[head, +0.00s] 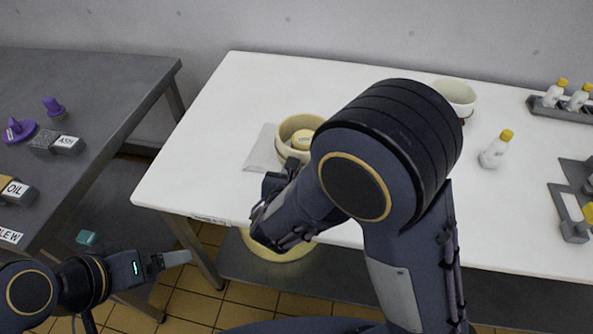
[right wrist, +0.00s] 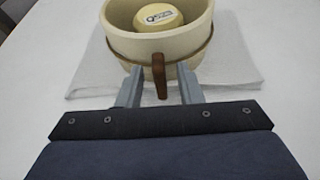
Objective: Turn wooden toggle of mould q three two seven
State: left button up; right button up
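The mould (head: 287,131) is a round cream tub with a band around it, on a folded grey cloth (head: 262,150) on the white table. It also shows in the right wrist view (right wrist: 125,47), with a pale yellow cheese (right wrist: 158,17) inside; the cheese's label is too small to read. A brown wooden toggle (right wrist: 159,75) stands upright on the near side of the band. My right gripper (right wrist: 160,88) is open, its two fingers on either side of the toggle with gaps showing. My left gripper (head: 172,259) is low beside the table's front left, empty; its finger gap is unclear.
A second cream tub (head: 457,97) stands behind my right arm. A white bottle with yellow cap (head: 495,150) and a bottle rack (head: 565,108) are at right. A grey table (head: 110,85) at left holds labelled blocks and purple items. A yellowish round vessel (head: 270,248) is below the table edge.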

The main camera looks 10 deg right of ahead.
jog(key=v, duration=0.7)
jog(key=shift+s+a+r, duration=0.1)
jog(key=shift+s+r, duration=0.05)
jog(key=shift+s, duration=0.2)
